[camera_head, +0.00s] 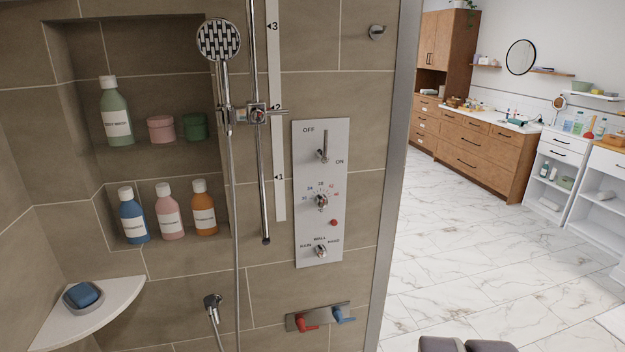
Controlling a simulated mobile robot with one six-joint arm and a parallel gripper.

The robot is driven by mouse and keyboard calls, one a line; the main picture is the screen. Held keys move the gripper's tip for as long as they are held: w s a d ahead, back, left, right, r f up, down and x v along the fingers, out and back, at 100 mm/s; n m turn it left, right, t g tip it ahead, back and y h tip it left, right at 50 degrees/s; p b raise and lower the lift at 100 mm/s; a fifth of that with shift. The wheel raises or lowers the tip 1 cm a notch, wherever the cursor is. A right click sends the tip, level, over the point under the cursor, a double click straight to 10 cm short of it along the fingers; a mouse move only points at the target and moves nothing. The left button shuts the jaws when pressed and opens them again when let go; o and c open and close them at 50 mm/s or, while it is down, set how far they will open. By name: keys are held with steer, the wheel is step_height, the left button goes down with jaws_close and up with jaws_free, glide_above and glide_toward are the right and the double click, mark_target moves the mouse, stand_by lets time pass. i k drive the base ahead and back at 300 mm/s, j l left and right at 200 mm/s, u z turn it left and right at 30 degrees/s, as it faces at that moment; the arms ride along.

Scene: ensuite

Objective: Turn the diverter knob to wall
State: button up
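The diverter knob (321,251) is a small chrome knob low on the white control panel (335,232), which is mounted on the brown tiled shower wall. Its labels are small: one at its left that seems to read RAIN, WALL above it, and one at its right that seems to read HAND. The knob is too small to tell clearly which label it points at.
Above the knob are a red button (334,223), a temperature dial (321,201) and an ON/OFF lever (324,147). The shower hose (236,220) hangs left of the panel. A red-and-blue-handled tap (320,316) sits below. Open marble floor (450,260) lies right.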

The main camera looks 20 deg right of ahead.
mark_target(320, 249)
steer(key=i+j+u, duration=0.15)
steer(key=i+u, duration=0.3)
steer(key=i, duration=0.4)
